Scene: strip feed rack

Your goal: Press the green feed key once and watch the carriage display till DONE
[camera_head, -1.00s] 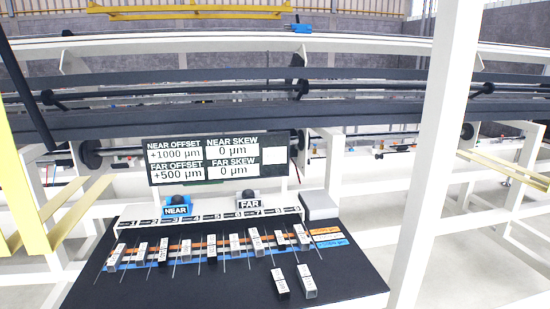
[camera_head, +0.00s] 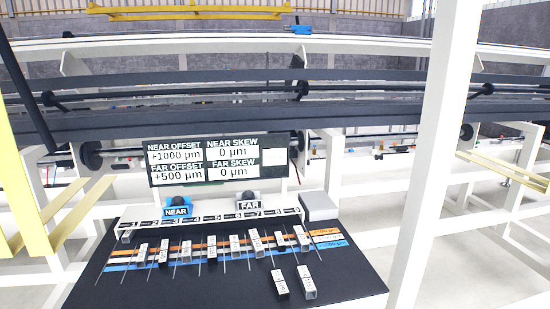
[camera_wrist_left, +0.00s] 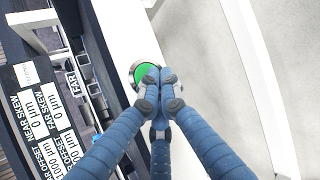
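In the left wrist view, the round green feed key (camera_wrist_left: 147,73) sits in a pale ring on a white beam. My left gripper (camera_wrist_left: 160,93) has its blue fingers drawn together, with the tips over the key's lower right part. I cannot tell whether they touch it. Nothing shows between the fingers. In the head view, a dark display board (camera_head: 216,158) reads near offset +1000 µm, far offset +500 µm, and both skews 0 µm. No DONE text is legible. The green key and both grippers are out of the head view.
A black sloped desk (camera_head: 215,285) carries several labelled sliders; the leftmost slider (camera_head: 127,237) is up by the numbered strip. Two loose blocks (camera_head: 279,282) lie in front. NEAR (camera_head: 176,211) and FAR (camera_head: 249,204) labels stand behind. A white post (camera_head: 432,160) rises at right.

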